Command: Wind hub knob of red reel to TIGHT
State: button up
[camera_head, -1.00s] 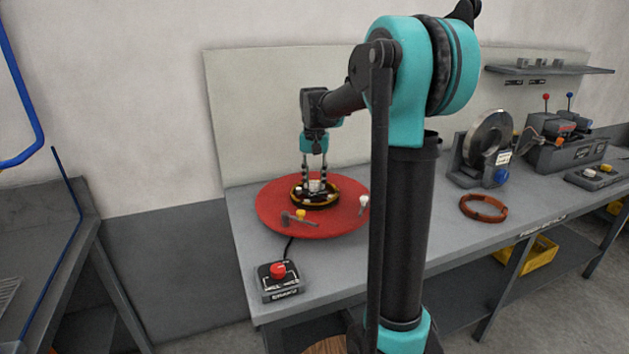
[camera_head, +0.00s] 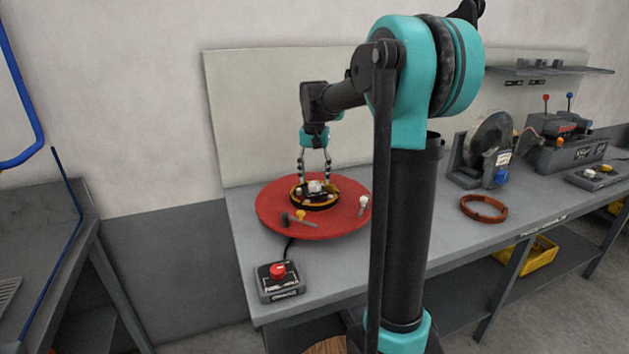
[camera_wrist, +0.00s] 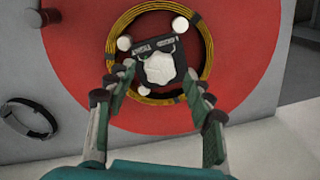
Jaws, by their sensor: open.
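The red reel (camera_head: 341,222) lies flat on the grey bench at the left. It also fills much of the wrist view (camera_wrist: 75,55). At its centre is a pale, lobed hub knob (camera_wrist: 159,70) on a dark plate with lettering too blurred to read; the knob also shows in the head view (camera_head: 315,187). A ring of copper-yellow wire (camera_wrist: 205,62) surrounds the hub. My gripper (camera_head: 314,172) is above the hub, pointing down. In the wrist view my gripper (camera_wrist: 158,82) has its fingers apart, one on either side of the knob, with nothing held between them.
White posts and a dark-handled lever (camera_head: 298,219) stand on the reel. A box with a red button (camera_head: 278,270) sits at the bench's front left. A loose orange coil (camera_head: 484,207) and a metal-wheeled machine (camera_head: 490,145) are to the right. Bare bench lies between.

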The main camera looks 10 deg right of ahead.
aim_at(315, 183)
notch_tip(315, 183, up, 10)
jog(key=shift+r, duration=0.15)
jog(key=shift+s, duration=0.15)
dwell(0.3)
